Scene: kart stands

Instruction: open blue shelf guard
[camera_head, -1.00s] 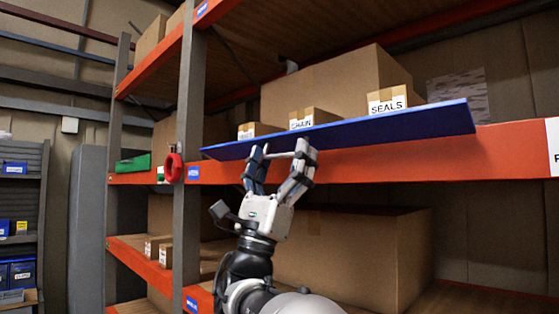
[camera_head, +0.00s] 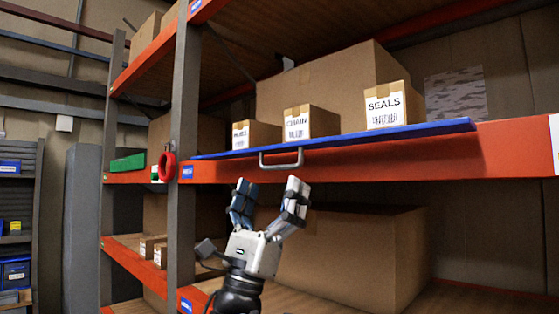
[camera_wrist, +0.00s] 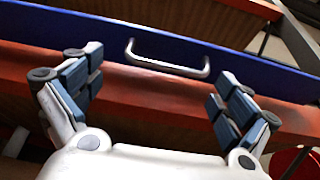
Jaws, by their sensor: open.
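The blue shelf guard (camera_head: 340,137) lies folded down along the top of the orange shelf beam, nearly flat, with its metal handle (camera_head: 281,159) on the near side. It also shows in the wrist view as a blue panel (camera_wrist: 240,64) with the handle (camera_wrist: 168,62) across its middle. My gripper (camera_head: 268,192) is open and empty, below the handle and apart from it. In the wrist view the fingers (camera_wrist: 152,92) are spread on either side, with the handle beyond them. Three labelled boxes stand behind the guard: a seals box (camera_head: 388,106), a chain box (camera_head: 311,122) and another small box (camera_head: 256,134).
The orange beam (camera_head: 350,163) runs below the guard. A large carton (camera_head: 370,255) sits on the shelf below, behind my gripper.

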